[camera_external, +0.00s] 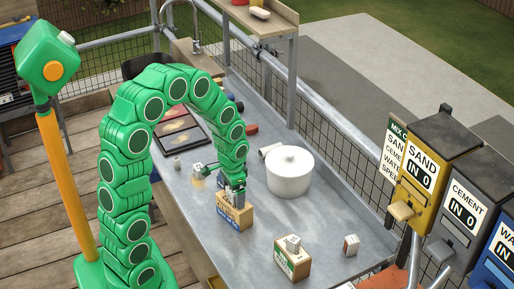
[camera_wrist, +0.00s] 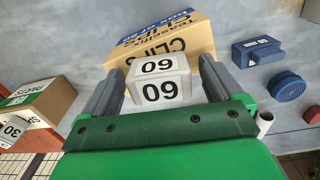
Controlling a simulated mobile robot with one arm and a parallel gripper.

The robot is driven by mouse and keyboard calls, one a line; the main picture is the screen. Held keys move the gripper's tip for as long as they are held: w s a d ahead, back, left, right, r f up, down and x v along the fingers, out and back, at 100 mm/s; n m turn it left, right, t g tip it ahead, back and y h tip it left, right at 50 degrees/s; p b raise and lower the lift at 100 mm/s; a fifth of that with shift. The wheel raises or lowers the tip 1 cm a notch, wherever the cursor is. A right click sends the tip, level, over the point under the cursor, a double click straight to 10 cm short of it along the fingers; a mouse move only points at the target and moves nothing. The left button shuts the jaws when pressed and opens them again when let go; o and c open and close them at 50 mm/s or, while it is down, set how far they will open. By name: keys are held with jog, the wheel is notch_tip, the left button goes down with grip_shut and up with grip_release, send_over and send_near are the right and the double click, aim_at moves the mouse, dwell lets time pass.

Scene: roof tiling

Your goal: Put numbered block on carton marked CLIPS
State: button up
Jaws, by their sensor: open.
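A white block (camera_wrist: 158,80) with black digits, a 0 and a 6 or 9, sits between the fingers of my gripper (camera_wrist: 160,88) in the wrist view. The cardboard carton (camera_wrist: 168,44) marked CLIPS is directly behind and under the block there. In the external view my gripper (camera_external: 236,190) points down over the carton (camera_external: 234,216), with the block partly hidden by the fingers. The fingers are open, one on each side of the block. The block appears to rest on the carton's top; the contact itself is hidden.
A green-labelled carton (camera_external: 292,263) with a small white block (camera_external: 293,242) on it stands at the front. Another small block (camera_external: 351,245) is to its right. A white pot (camera_external: 290,172) stands behind. A blue block (camera_wrist: 257,50) and blue disc (camera_wrist: 287,87) lie nearby in the wrist view.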

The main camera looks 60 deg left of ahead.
jog(key=shift+r, duration=0.15)
notch_tip(320, 180, up, 12)
dwell(0.5)
